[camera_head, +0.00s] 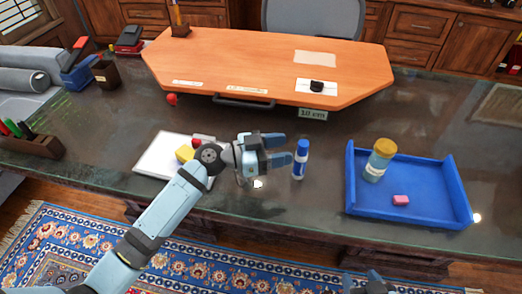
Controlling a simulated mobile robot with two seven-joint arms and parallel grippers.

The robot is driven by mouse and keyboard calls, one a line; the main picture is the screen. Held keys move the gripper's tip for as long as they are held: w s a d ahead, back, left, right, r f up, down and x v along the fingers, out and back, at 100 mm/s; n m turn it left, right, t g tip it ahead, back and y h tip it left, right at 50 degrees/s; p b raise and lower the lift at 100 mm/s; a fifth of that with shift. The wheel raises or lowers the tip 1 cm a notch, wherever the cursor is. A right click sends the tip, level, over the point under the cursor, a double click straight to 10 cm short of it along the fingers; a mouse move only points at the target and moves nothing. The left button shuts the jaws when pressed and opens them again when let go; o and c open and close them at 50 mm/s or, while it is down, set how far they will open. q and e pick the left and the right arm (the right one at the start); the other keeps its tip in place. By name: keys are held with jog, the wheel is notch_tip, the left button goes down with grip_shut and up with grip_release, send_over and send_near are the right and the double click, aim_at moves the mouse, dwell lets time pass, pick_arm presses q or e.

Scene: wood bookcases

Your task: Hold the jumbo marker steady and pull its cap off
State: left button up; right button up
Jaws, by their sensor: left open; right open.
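The jumbo marker (300,165) stands upright on the dark desk top, with its blue cap (302,147) on top and a pale lower body. My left gripper (285,150) is open, its fingers pointing right at the marker. The fingertips are just left of the marker, with nothing between them. My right gripper (370,284) shows only in part at the bottom edge, open, well below the marker and apart from it.
A blue tray (458,190) at the right holds a jar (377,165) and a pink block (401,200). A white pad (155,158) with small objects lies behind my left forearm. A raised orange board (230,60) stands at the back. Dark desk top (325,195) is bare around the marker.

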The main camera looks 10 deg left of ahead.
aim_at(304, 143)
pick_arm(q)
jog(key=x, duration=0.6)
jog(key=c, duration=0.9)
dwell(0.3)
jog(key=o, duration=1)
jog(key=shift+a, duration=0.1)
jog(key=v, duration=1.2)
